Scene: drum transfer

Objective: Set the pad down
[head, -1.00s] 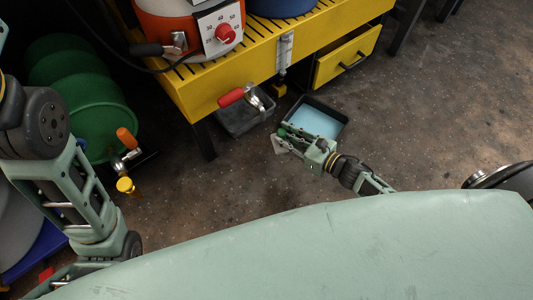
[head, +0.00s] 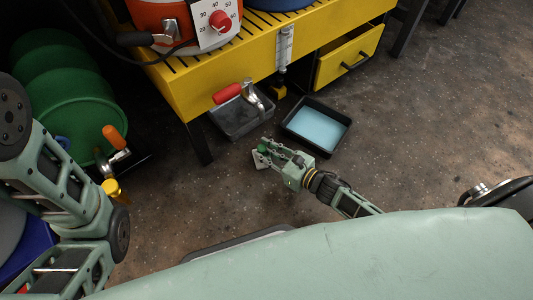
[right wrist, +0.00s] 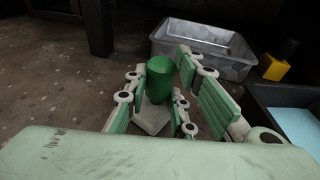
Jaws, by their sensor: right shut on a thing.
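The pad is a pale, flat piece (right wrist: 152,118) with a green cylindrical grip (right wrist: 160,78) standing on it. In the head view it shows small and partly hidden (head: 260,161) at the fingertips of my right gripper (head: 270,151). In the right wrist view the fingers of my right gripper (right wrist: 163,100) stand on both sides of the green grip and are shut on it. The pad is over the bare floor, left of the black tray; I cannot tell whether it touches the floor. My left arm shows at the left, but its gripper is out of view.
A black tray (head: 289,128) with blue liquid lies right of the pad. A grey metal bin (head: 240,128) stands under the yellow bench (head: 188,92), below a red-handled valve (head: 228,94). Floor (head: 440,130) at the right is clear.

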